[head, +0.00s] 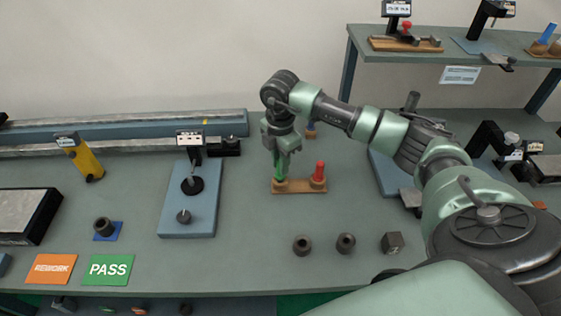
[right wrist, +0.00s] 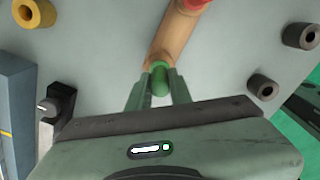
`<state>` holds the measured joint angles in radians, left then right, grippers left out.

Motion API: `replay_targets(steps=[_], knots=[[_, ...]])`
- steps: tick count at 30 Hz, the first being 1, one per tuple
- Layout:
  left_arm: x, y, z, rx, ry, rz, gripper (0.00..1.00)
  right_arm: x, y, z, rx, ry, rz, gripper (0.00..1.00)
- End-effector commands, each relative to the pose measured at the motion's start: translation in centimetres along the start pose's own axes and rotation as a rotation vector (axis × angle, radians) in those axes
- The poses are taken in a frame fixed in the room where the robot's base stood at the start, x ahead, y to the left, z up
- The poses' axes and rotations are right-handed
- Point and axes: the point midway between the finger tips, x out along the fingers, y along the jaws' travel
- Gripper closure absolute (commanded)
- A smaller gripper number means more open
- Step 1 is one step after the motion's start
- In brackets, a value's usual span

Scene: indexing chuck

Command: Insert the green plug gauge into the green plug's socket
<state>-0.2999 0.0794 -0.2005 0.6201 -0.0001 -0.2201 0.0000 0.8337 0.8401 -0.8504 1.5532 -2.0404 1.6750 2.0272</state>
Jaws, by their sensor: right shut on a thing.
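The green plug gauge (head: 280,170) is upright over the left end of a wooden block (head: 300,189). My right gripper (head: 281,160) points down from above and is shut on the green plug. In the right wrist view, the green plug (right wrist: 160,80) sits between the fingertips at the near end of the wooden block (right wrist: 173,45). The plug's lower end is at the block's left socket; how deep it sits I cannot tell. A red plug (head: 318,172) stands at the block's right end. My left gripper is not in view.
A blue plate with a gauge stand (head: 187,205) is to the left. PASS (head: 108,270) and REWORK (head: 51,269) mats lie at front left. The bench around the block is clear.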

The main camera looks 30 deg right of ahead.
Motion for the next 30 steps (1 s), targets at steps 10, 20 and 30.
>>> replay_targets(steps=[10, 20, 30], knots=[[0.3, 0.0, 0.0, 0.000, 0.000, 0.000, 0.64, 0.5, 0.0, 0.0, 0.000, 0.000, 0.001, 1.00], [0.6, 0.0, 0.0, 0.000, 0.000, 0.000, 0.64, 0.8, 0.0, 0.0, 0.000, 0.000, 0.001, 1.00], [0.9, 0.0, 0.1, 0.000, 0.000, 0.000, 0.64, 1.3, 0.0, 0.0, 0.000, 0.000, 0.001, 1.00]])
